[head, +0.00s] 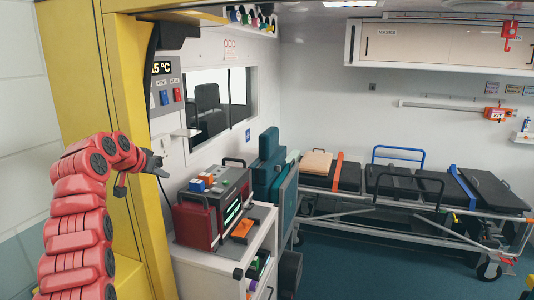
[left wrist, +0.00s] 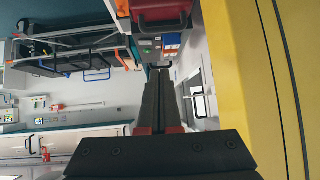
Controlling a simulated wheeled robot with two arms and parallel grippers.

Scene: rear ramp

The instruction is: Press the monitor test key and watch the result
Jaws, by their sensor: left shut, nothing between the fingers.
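The monitor (head: 196,222) is a dark red and grey box with a lit screen (head: 232,213), standing on a white cabinet at the left wall. Blue, orange-red, white and green keys or blocks sit on its top; I cannot read which is the test key. My left gripper (head: 158,164) is shut and empty, up and left of the monitor and apart from it. In the left wrist view the monitor (left wrist: 160,15) is at the top, with coloured keys (left wrist: 171,42) near it, and my shut fingers (left wrist: 158,72) reach up towards them. My right gripper is not in view.
The yellow door frame (head: 125,90) stands close beside my left arm. An orange item (head: 243,230) lies on the white cabinet (head: 210,272) in front of the monitor. A stretcher (head: 400,190) stands at the right rear. The blue-green floor (head: 345,260) between is clear.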

